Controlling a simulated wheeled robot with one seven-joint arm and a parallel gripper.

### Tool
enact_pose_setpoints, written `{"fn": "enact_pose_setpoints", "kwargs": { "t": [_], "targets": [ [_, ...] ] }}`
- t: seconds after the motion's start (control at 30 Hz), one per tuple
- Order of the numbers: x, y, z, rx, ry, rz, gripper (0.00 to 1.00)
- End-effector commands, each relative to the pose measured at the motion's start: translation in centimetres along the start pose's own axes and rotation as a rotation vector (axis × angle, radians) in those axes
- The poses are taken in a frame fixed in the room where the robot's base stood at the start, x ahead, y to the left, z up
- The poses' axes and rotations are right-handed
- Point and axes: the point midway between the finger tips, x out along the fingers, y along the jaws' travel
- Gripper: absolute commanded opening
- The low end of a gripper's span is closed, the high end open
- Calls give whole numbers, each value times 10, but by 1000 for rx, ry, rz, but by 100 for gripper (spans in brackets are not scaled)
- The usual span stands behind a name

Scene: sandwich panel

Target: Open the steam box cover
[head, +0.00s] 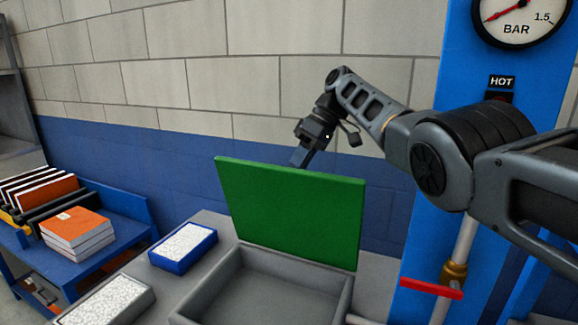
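The steam box cover (293,208) is a flat green panel. It stands raised and nearly upright at the back edge of the grey steam box (232,266). The open inside of the box shows in front of it. My gripper (303,157) is behind the top edge of the cover, pointing down. The cover hides the fingertips' lower part, so I cannot tell whether they touch the cover or are open or shut.
A blue-rimmed tray (183,262) and a grey tray (145,295), both with white filling, sit left of the box. A blue rack (135,210) with books is further left. A blue panel (455,75) with a gauge, pipe and red handle (432,288) stands right.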

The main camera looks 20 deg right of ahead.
Motion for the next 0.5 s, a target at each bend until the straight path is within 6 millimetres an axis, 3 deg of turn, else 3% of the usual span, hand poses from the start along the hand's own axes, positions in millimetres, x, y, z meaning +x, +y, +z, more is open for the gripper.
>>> {"fn": "enact_pose_setpoints", "kwargs": {
  "t": [0.03, 0.3, 0.33, 0.5],
  "targets": [
    [10, 5, 9, 12, -17, -7, 0],
    [10, 4, 10, 12, -19, -7, 0],
    [10, 4, 9, 12, -19, -8, 22],
    [10, 4, 9, 12, -17, -8, 39]
  ]
}}
